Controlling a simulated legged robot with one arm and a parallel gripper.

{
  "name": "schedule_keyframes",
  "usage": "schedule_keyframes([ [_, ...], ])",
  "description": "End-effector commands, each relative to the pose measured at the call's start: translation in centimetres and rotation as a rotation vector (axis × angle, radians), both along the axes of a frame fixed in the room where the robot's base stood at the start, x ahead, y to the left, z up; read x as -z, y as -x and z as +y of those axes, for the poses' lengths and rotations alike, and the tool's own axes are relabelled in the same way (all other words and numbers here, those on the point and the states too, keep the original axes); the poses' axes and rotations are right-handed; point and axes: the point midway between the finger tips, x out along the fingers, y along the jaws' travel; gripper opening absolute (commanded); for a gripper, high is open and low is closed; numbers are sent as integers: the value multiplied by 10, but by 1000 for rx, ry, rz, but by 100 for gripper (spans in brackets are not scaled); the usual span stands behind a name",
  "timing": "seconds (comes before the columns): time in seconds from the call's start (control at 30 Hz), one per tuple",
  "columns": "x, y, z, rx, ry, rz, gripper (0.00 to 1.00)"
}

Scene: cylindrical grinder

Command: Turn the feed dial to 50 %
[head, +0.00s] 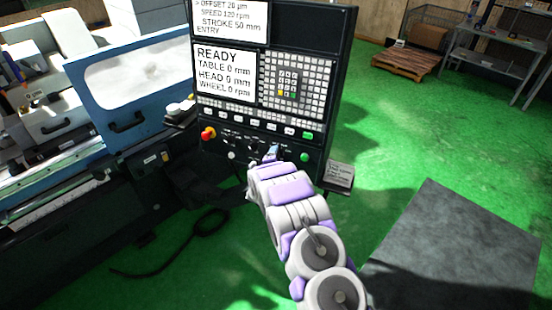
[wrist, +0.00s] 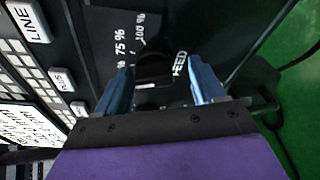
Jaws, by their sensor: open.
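The feed dial (wrist: 154,70) is a dark knob on the black control panel in the wrist view, with a "FEED" label beside it. Marks reading 75 % and 100 % show near it; other marks are hidden. My gripper (wrist: 162,88) is open, with one blue finger on each side of the dial. I cannot tell whether the fingers touch it, nor where the dial points. In the head view my gripper (head: 272,152) is at the lower part of the control panel (head: 240,146), and my arm hides the dial there.

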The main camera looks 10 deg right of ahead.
Motion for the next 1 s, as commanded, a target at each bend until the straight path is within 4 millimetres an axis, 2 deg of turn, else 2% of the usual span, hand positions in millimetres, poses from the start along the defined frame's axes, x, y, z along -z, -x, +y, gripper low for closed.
schedule_keyframes([
  [0.27,-4,2,1,0,0,-4,68],
  [0.43,-9,13,6,0,0,-10,68],
  [0.77,-19,55,22,-1,2,-7,68],
  [1.0,-27,92,37,-3,2,-2,68],
])
